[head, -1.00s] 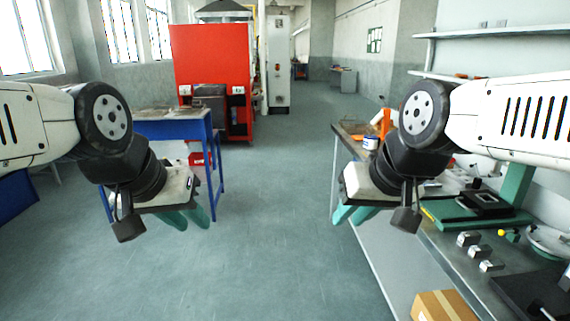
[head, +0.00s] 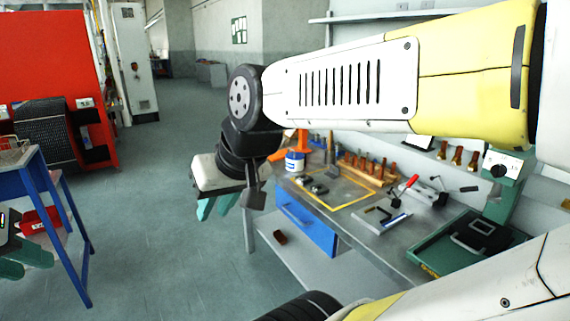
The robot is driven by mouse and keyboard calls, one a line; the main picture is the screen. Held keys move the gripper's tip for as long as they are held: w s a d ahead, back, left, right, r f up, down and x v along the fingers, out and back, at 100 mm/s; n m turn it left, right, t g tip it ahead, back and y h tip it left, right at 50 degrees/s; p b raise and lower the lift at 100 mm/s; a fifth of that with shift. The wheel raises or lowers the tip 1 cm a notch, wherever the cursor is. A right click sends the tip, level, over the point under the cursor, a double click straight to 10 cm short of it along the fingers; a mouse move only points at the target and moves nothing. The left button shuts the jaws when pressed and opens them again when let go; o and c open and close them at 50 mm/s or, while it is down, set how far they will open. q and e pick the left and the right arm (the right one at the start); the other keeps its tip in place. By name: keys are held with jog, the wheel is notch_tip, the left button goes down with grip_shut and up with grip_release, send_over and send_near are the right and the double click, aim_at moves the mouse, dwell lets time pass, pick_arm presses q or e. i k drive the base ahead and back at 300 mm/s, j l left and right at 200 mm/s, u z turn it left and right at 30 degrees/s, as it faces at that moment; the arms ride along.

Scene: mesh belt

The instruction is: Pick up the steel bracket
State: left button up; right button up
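My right gripper (head: 216,207) hangs over the floor to the left of the workbench (head: 352,240), its green fingers apart with nothing visible between them. My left gripper (head: 24,262) is cut off by the left edge of the view; its two green fingers are also apart and appear empty. Small grey metal parts (head: 316,187) lie on the bench inside a yellow outline. One may be the steel bracket, but they are too small to tell. Both grippers are clear of these parts.
A blue drawer (head: 306,228) is in the bench front. A blue-and-white can (head: 295,162), a wooden rack of tools (head: 365,170) and a green press (head: 470,240) stand on the bench. A blue table (head: 35,180) stands at left. Floor between is clear.

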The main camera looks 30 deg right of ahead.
aim_at(332, 173)
jog(key=i+j+z, duration=0.15)
jog(key=i+z, duration=0.3)
jog(key=i, duration=0.4)
jog(key=i+z, duration=0.2)
jog(key=z, duration=0.25)
jog(key=i+z, duration=0.15)
jog(key=z, duration=0.3)
jog(key=i+j+z, duration=0.15)
jog(key=z, duration=0.3)
jog(key=i+z, duration=0.2)
jog(key=z, duration=0.15)
jog(key=i+j+z, duration=0.1)
jog(key=z, duration=0.3)
jog(key=i+j+z, duration=0.15)
jog(key=z, duration=0.2)
jog(key=i+j, duration=0.05)
jog(key=i, duration=0.05)
